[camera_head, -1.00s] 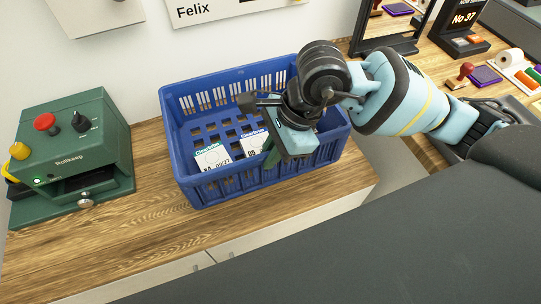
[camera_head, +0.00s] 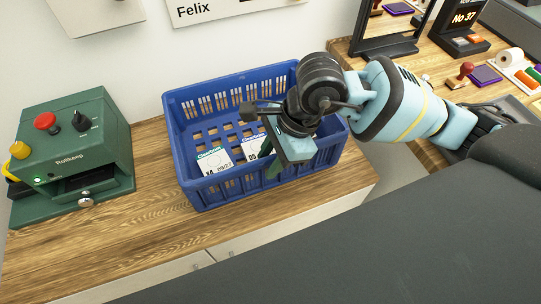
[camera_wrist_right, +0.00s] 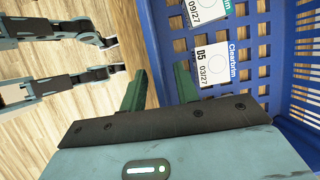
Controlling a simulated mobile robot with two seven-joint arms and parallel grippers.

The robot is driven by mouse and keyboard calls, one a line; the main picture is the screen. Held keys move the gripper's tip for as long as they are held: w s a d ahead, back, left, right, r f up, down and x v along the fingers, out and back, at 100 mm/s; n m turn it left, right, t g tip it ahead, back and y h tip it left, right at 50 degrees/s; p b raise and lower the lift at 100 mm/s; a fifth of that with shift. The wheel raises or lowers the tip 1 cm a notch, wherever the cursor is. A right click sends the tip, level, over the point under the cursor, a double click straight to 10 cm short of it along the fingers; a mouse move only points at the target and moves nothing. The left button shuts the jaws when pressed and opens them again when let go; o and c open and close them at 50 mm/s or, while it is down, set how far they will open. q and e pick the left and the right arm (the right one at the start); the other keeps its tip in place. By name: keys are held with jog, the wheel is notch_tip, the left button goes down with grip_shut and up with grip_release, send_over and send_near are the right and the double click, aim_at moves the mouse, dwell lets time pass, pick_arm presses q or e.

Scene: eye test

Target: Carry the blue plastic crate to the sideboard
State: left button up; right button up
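The blue plastic crate (camera_head: 186,152) stands upright on a wood-topped cabinet, against the wall. It also shows in the right wrist view (camera_wrist_right: 292,60). White labelled cards lie in it, one at its left (camera_head: 213,163). My right gripper (camera_head: 272,168) reaches down at the crate's front wall. In the right wrist view its green fingers (camera_wrist_right: 161,75) straddle that wall, one outside and one inside. The arm hides the crate's right part. My left gripper is not recognisable in either view.
A green machine (camera_head: 75,150) with red and yellow knobs stands left of the crate. The wood top (camera_head: 110,245) is clear in front of them. Another wooden surface at the right holds a black-framed panel (camera_head: 392,28), a stamp (camera_head: 460,75) and other small items.

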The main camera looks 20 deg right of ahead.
jog(key=shift+r, duration=0.2)
jog(key=v, duration=1.1)
jog(key=shift+d+r, duration=0.15)
jog(key=shift+r, duration=0.25)
jog(key=shift+s, duration=0.1)
